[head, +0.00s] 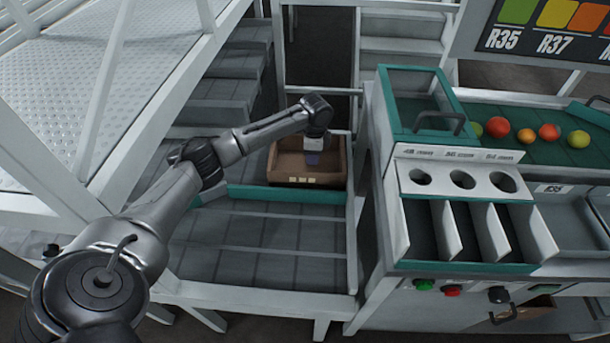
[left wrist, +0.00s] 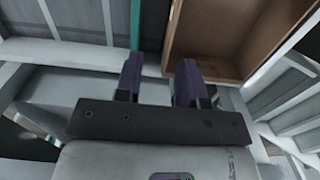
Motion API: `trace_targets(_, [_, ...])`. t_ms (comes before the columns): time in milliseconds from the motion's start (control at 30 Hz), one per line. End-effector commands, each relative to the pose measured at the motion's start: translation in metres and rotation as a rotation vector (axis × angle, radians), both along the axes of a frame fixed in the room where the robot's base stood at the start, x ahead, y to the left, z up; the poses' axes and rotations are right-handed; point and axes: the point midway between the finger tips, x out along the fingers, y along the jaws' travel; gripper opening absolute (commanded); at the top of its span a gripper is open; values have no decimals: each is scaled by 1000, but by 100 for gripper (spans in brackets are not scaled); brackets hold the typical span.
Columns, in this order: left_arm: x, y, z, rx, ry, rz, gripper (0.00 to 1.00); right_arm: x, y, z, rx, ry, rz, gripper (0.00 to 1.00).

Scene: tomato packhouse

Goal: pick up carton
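The carton (head: 285,165) is an open brown box with small pale labels on its front, standing upright at the far end of the grey roller conveyor in the head view. My left gripper (head: 313,158) is at the right part of the carton. In the left wrist view, its two purple fingers (left wrist: 159,60) stand apart with a clear gap. The carton (left wrist: 238,35) fills the upper right there, its near corner close to the right finger. I cannot tell whether the fingers touch or straddle its wall. My right gripper is not in view.
The near conveyor (head: 265,240) is empty, with a green strip (head: 270,194) before the carton. A sorting machine (head: 465,215) with a green hood stands close on the right; several tomatoes (head: 497,126) lie on its belt. White railing and a metal platform (head: 100,85) are on the left.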

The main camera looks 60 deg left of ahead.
Motion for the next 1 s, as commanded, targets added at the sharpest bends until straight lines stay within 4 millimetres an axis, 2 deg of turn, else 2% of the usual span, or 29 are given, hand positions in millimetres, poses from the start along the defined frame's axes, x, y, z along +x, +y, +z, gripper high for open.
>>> trace_targets(33, [1, 10, -6, -3, -5, 13, 36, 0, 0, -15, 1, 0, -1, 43])
trace_targets(200, [1, 25, -5, -14, -11, 33, 36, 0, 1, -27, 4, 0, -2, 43])
trace_targets(300, [1, 28, -15, -17, -11, 38, 36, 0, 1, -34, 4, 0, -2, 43])
trace_targets(500, [1, 29, -50, -18, -10, 38, 36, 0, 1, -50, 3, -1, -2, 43])
trace_targets(700, [1, 29, -76, -18, -12, 37, 36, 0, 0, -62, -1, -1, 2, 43])
trace_targets(1000, [1, 29, -88, -17, -12, 37, 36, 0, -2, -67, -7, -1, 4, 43])
